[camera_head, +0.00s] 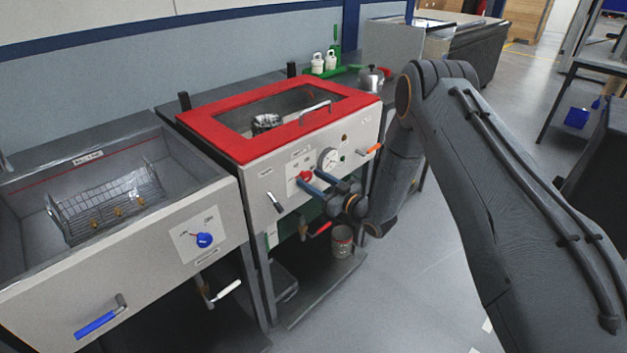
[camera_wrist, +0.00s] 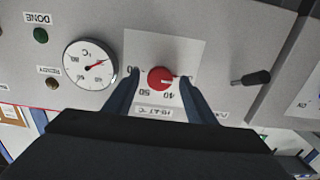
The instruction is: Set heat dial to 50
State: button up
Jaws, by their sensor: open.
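The red heat dial (camera_wrist: 160,79) sits on a pale plate in the wrist view, which shows the panel upside down. Its light mark seems to point right, towards the right finger; the printed 50 and 40 lie below the dial. A heat label (camera_wrist: 154,111) is below them. My gripper (camera_wrist: 160,75) is open, with one blue finger on each side of the dial; whether either finger touches it I cannot tell. In the head view the dial (camera_head: 305,176) is on the front of the red-lidded machine (camera_head: 230,145), with my gripper (camera_head: 316,182) at it.
A round temperature gauge (camera_wrist: 90,65) with a red needle is left of the dial in the wrist view, near a green DONE lamp (camera_wrist: 40,35). A black lever (camera_wrist: 250,78) is to the right. A grey basin (camera_head: 110,210) with a wire basket stands left in the head view.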

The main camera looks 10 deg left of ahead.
jog(key=shift+c, duration=0.5)
jog(key=c, duration=0.9)
jog(key=shift+c, duration=0.2)
jog(key=shift+m, duration=0.3)
jog(key=m+b, duration=0.2)
jog(key=m, duration=0.2)
jog(key=shift+w, duration=0.1)
jog(key=m+b, duration=0.2)
jog(key=m, duration=0.4)
jog(key=m+b, duration=0.1)
jog(key=m, duration=0.5)
jog(key=m+b, duration=0.1)
jog(key=m, duration=0.6)
